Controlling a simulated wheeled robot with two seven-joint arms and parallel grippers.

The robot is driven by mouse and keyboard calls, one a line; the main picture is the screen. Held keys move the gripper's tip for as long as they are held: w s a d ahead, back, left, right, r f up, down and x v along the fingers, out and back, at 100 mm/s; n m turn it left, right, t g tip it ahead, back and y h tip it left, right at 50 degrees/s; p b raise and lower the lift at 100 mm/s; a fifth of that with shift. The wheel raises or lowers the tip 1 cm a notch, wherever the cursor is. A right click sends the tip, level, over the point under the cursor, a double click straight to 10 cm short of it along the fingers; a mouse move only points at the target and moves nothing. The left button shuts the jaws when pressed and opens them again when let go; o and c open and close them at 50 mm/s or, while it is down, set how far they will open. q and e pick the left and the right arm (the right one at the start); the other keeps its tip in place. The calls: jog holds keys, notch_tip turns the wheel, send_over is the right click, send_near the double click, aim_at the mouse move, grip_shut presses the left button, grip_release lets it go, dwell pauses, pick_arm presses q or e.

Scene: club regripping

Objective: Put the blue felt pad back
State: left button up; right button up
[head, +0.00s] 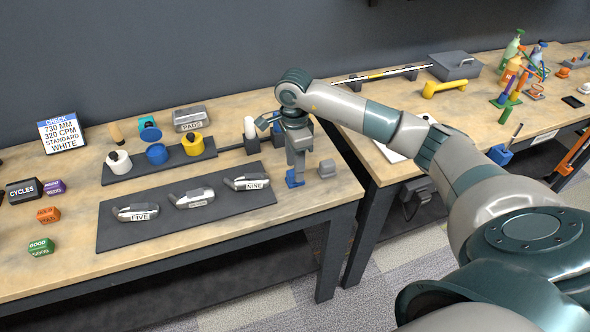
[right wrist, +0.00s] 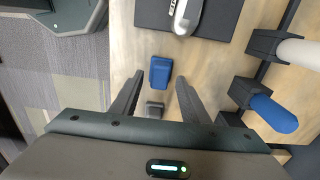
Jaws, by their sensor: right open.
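A small blue block (head: 293,180), which looks like the blue felt pad, lies on the wooden bench near its right front corner. It also shows in the right wrist view (right wrist: 160,72). My right gripper (head: 297,168) points down over it, with the block partly hidden in the head view. In the right wrist view the two fingers (right wrist: 160,84) are apart, with the block between or just past their tips; I cannot tell their exact height. Nothing is held. A grey box labelled PADS (head: 189,118) stands at the back. My left gripper is not in view.
A small grey block (head: 327,169) lies beside the pad. Dark holders with a white piece (right wrist: 300,52) and a blue piece (right wrist: 273,113) stand close by. A dark mat (head: 120,238) bears labelled club heads. A gap separates this bench from the right one.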

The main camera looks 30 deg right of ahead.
notch_tip(320, 180, up, 10)
jog(key=b, duration=0.3)
jog(key=shift+b, duration=0.3)
